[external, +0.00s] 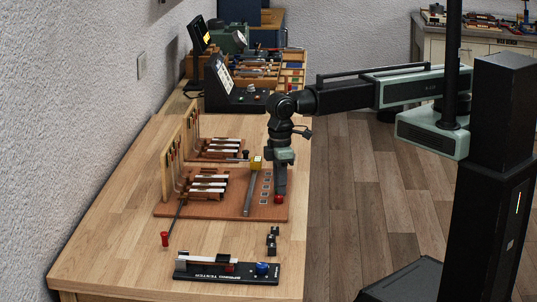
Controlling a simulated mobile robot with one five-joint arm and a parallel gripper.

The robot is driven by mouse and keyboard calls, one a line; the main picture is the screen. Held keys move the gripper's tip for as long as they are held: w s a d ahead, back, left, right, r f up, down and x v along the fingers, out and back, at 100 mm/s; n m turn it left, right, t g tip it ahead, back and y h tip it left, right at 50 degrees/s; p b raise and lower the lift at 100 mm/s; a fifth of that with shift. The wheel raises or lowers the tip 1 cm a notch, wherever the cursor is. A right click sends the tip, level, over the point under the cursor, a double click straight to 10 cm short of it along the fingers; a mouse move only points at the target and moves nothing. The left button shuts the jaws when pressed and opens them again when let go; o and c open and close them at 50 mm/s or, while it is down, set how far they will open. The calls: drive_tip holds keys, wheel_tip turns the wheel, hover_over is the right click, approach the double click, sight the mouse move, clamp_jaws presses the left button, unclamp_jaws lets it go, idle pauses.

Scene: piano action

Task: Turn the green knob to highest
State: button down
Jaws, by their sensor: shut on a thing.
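My gripper (280,187) points straight down over the right edge of the brown board (225,207). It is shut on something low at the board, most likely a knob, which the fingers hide. A red knob (278,199) shows at the fingertips, on the near side. No green knob shows in this view; one may be behind the fingers. A column of small grey square plates (265,188) runs along the board just left of the gripper.
A metal bar with a yellow block (255,163) lies left of the plates. Piano action parts (207,185) stand further left. A spring tester (227,268) with a blue knob (262,268) and small black pieces (272,241) lie nearer. A black console (230,97) stands behind.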

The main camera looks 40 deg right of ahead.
drive_tip(key=m, duration=0.7)
drive_tip(key=shift+d, duration=0.1)
drive_tip(key=m, duration=1.6)
drive_tip(key=shift+m, duration=0.3)
drive_tip(key=m, duration=0.3)
drive_tip(key=shift+m, duration=2.2)
